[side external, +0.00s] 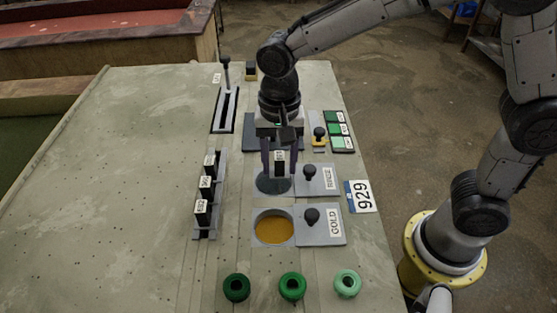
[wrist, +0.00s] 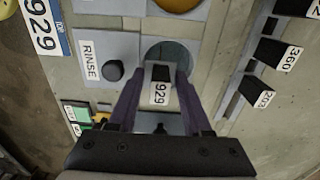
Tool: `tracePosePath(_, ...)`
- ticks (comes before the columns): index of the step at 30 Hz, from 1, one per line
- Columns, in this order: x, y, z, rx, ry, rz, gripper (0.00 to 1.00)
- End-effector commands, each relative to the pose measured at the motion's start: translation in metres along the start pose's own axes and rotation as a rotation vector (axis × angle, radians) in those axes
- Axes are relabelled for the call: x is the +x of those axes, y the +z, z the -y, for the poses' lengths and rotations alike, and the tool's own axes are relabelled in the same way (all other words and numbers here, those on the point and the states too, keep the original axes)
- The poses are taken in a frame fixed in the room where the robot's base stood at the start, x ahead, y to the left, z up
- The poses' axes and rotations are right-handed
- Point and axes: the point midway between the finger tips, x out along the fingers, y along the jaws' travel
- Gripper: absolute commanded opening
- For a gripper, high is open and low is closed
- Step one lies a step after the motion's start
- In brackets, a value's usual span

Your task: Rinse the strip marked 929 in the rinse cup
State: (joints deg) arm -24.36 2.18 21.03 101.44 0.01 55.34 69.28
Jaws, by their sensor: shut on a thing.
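The strip marked 929 (wrist: 160,85) is a dark block with a white label, upright between my fingers. My gripper (wrist: 157,88) is shut on it. In the side view the strip (side external: 280,161) and my gripper (side external: 279,170) are at the rinse cup, over its far part. The rinse cup (side external: 262,187) is a round grey opening beside a plate with a black knob and the label RINSE (side external: 328,178). In the wrist view the cup (wrist: 168,50) is partly hidden behind the strip and fingers. I cannot tell whether the strip's lower end is inside the cup.
A rack (side external: 204,235) at the left holds several dark labelled strips. A gold-filled cup (side external: 273,229) with a GOLD plate (side external: 328,232) lies nearer the front. A 929 card (side external: 360,196) lies at right. Green rings (side external: 292,287) line the front. The left tabletop is clear.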

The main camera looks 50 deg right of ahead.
Motion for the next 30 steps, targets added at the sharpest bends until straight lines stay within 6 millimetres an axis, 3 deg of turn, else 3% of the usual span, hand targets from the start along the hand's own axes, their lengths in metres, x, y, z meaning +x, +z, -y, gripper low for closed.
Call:
tracePosePath(17, 0.000, 0.000, 0.023, 0.000, 0.000, 0.000, 0.09)
tracePosePath(30, 0.000, 0.000, 0.024, 0.000, -0.001, 0.000, 0.09)
